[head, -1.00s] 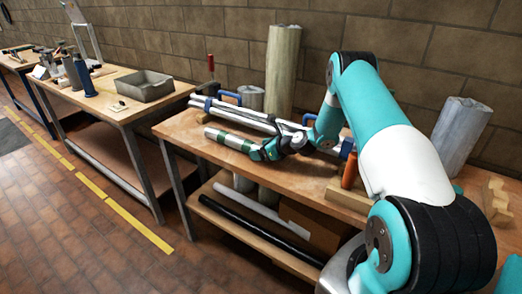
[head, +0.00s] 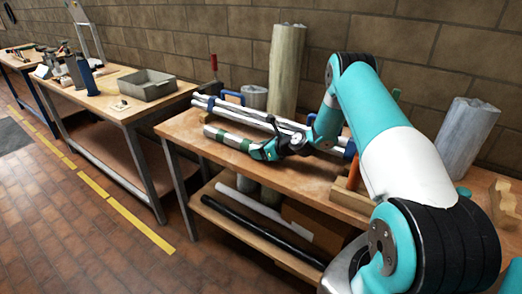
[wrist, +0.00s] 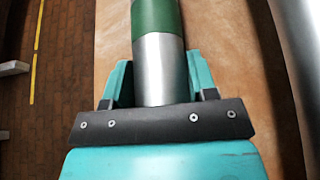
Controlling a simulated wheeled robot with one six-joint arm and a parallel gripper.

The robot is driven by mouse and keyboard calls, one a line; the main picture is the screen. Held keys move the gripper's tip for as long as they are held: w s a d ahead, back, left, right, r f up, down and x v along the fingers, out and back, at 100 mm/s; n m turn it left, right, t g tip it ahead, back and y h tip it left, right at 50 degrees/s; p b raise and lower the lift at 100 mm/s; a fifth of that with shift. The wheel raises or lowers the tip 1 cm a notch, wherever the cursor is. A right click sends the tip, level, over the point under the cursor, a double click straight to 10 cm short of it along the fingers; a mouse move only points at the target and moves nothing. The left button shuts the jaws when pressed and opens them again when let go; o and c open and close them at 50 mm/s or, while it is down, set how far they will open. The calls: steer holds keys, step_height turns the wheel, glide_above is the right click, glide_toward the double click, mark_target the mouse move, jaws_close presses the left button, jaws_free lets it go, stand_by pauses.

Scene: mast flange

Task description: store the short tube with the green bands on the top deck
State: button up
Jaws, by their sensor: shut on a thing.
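The short tube (head: 215,132) is silver with green bands, and it lies along the front of a bundle of long tubes in the head view. My gripper (head: 256,149) is shut around its right-hand end. In the wrist view the tube (wrist: 160,70) runs straight out between my two teal fingers, with a green band (wrist: 155,15) farther along. The top deck (head: 300,180) is the wooden upper surface of the near bench, and the tube is over it. I cannot tell whether the tube touches the wood.
Long silver tubes (head: 240,113) with blue clamps lie just behind. Tall rolls (head: 285,70) stand at the back; another grey roll (head: 465,135) stands at the right. The lower shelf (head: 245,222) holds a black tube and a white tube. The deck's front left is clear.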

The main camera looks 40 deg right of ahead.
steer(key=shift+r+p, duration=2.5)
steer(key=shift+r, duration=1.05)
